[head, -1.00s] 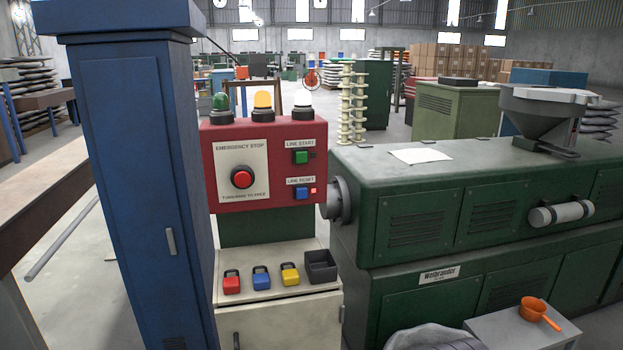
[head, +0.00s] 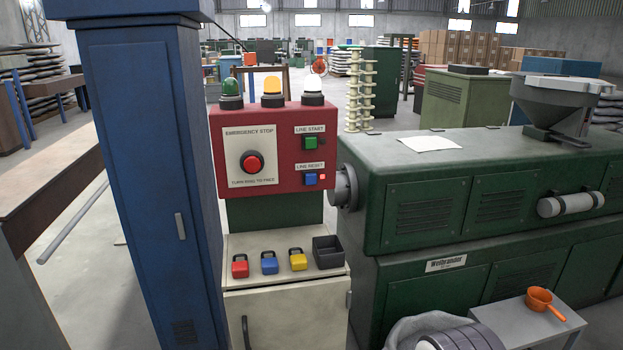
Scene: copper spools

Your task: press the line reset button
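The blue line reset button (head: 311,179) sits at the lower right of the red control panel (head: 290,190), under a "LINE RESET" label. A small red light (head: 322,178) glows just right of it. The green line start button (head: 311,142) is above it. The large red emergency stop button (head: 252,162) is on a pale plate to the left. Green, amber and white lamps stand on top of the panel, and the amber lamp (head: 271,86) looks lit. My gripper is not in view.
A tall blue cabinet (head: 140,180) stands close at the panel's left. A green machine (head: 430,190) stands at the right. Red, blue and yellow padlocks and a black bin (head: 328,252) sit on the ledge (head: 290,279) below. An orange scoop (head: 541,300) lies on a grey stand.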

